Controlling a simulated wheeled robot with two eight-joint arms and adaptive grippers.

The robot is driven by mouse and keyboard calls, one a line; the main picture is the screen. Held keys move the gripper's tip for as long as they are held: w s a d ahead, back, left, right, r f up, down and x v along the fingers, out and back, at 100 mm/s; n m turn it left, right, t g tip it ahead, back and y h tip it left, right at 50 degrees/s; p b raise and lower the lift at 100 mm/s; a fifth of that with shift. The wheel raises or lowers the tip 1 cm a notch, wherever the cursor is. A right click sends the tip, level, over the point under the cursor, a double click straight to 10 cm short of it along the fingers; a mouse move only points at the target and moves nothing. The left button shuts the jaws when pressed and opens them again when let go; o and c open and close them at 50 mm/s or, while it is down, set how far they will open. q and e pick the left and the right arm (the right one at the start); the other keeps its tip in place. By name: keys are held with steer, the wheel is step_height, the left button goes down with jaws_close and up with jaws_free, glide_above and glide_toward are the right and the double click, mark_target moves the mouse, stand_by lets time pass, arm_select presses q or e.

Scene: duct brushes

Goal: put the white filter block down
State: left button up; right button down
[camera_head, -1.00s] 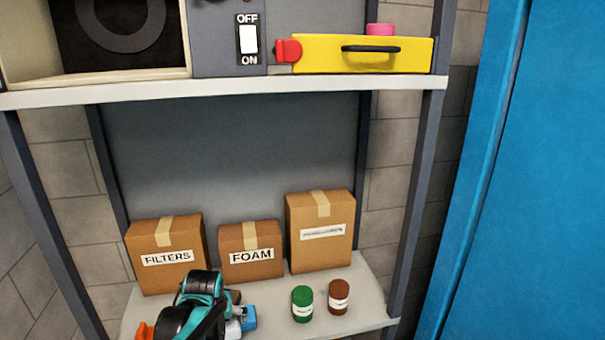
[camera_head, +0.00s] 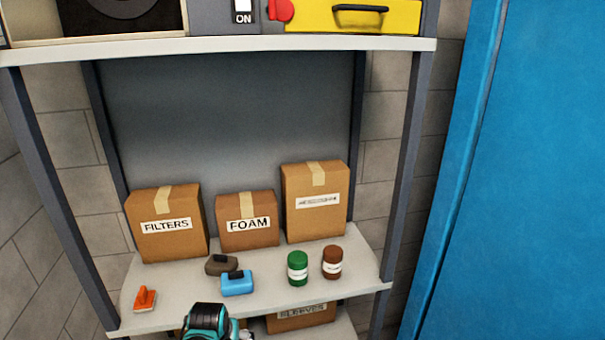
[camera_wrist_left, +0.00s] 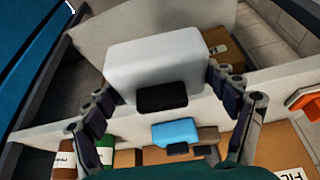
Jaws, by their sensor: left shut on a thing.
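The white filter block (camera_wrist_left: 150,58), with a black grip (camera_wrist_left: 162,97) on its near side, fills the middle of the left wrist view. My left gripper (camera_wrist_left: 168,101) has a finger on each side of it and is shut on it. In the head view my left arm's teal and black wrist shows at the bottom edge, in front of the shelf's front edge; its fingertips are hidden there. The block is apart from the shelf board (camera_head: 190,295) as far as I can see. My right gripper is in neither view.
Cardboard boxes (camera_head: 247,220) stand behind. A lower shelf carries a SLEEVES box (camera_head: 303,318). A blue panel (camera_head: 510,170) stands right.

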arm_select(q)
steer(key=s+d+f+m+b, duration=0.1)
steer(key=s+f+b, duration=0.2)
steer(key=f, duration=0.5)
steer(key=shift+s+d+f+h, duration=0.25)
steer(key=shift+s+d+h, duration=0.05)
steer(key=shift+s, duration=0.55)
